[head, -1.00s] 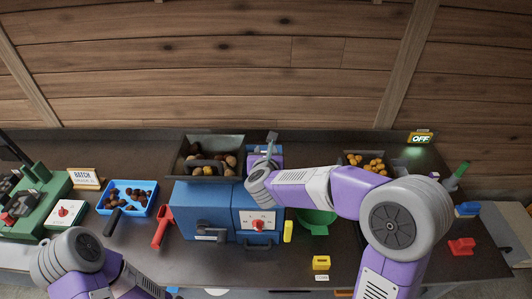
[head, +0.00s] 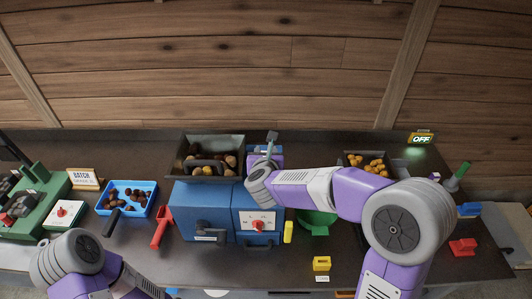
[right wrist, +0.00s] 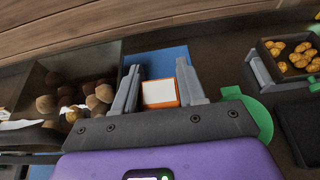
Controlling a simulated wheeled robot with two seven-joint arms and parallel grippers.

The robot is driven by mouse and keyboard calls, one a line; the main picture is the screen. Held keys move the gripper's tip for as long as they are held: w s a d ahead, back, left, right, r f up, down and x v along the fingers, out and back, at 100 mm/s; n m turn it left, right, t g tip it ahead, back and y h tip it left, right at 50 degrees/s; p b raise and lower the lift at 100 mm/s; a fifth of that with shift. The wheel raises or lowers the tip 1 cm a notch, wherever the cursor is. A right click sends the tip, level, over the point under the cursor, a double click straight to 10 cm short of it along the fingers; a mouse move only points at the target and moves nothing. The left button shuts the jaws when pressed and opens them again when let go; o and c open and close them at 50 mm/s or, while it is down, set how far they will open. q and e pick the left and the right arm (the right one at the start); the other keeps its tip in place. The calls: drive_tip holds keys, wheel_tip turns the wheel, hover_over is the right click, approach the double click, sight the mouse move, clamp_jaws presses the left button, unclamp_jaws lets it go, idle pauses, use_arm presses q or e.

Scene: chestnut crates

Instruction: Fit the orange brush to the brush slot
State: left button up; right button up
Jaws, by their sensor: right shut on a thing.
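In the right wrist view, an orange-edged block with a white face (right wrist: 160,93), which looks like the orange brush, sits between the two grey fingers of my right gripper (right wrist: 160,90). The gripper is shut on it. In the head view my right gripper (head: 270,146) is above the back of the blue machine (head: 205,209), just right of the dark chestnut hopper (head: 209,178); the brush is hidden there. I cannot make out the brush slot for sure in either view. My left arm shows at the lower left, but its gripper is outside the head view.
A blue tray (head: 107,206) of chestnuts and a red-handled tool (head: 162,228) are left of the machine. A yellow block (head: 321,263) stands near the front edge.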

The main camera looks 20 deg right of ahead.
drive_tip(key=shift+b, duration=0.6)
idle(0.7)
drive_tip(key=shift+f+b, duration=2.55)
drive_tip(key=shift+b, duration=0.3)
drive_tip(key=o, duration=1.2)
drive_tip(key=shift+c, duration=0.2)
drive_tip(key=v, duration=0.7)
drive_tip(key=shift+s, duration=0.3)
drive_tip(key=shift+a, duration=0.1)
